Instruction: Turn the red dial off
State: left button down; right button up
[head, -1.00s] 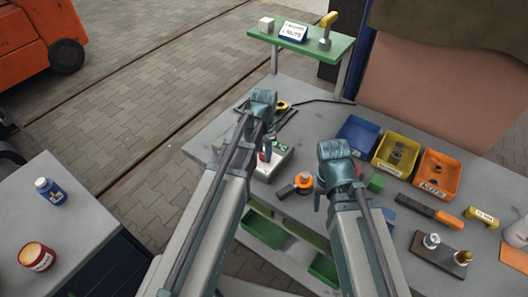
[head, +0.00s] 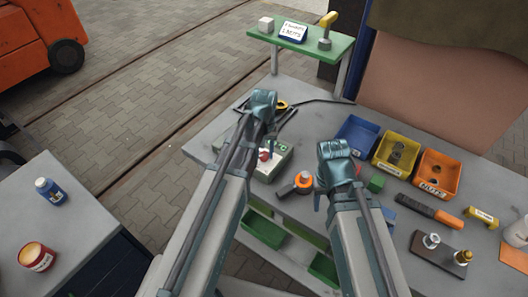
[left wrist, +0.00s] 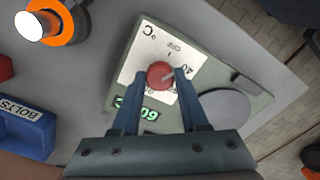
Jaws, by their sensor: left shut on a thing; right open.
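The red dial (left wrist: 160,75) sits on a white scale plate of a grey-green control box (left wrist: 215,65). In the left wrist view its light pointer line points right, towards the 40 mark; an OFF mark is further up the plate. A green display (left wrist: 137,109) glows beside the plate. My left gripper (left wrist: 171,76) is shut on the dial, one finger on each side. In the head view the dial (head: 264,155) and box (head: 281,155) show below my left gripper (head: 267,148). My right gripper (head: 320,197) is open, its fingers partly hidden, to the right of the box.
Blue (head: 355,136), yellow (head: 385,164) and orange (head: 425,185) bins stand at the right. A green shelf (head: 335,47) rises behind the bench. A cable and tape lie behind the box.

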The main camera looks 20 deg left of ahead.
aim_at(264, 154)
pick_arm(q)
jog(key=n, duration=0.5)
jog(key=shift+n, duration=0.4)
dwell(0.4)
jog(key=shift+c, duration=2.1)
grip_release()
notch_tip(264, 154, up, 14)
jog(key=p, duration=1.3)
jog(key=shift+p, duration=0.4)
pick_arm(e)
notch_tip(264, 154, up, 14)
pick_arm(q)
jog(key=shift+f, duration=0.15)
pick_arm(e)
jog(key=shift+f, duration=0.15)
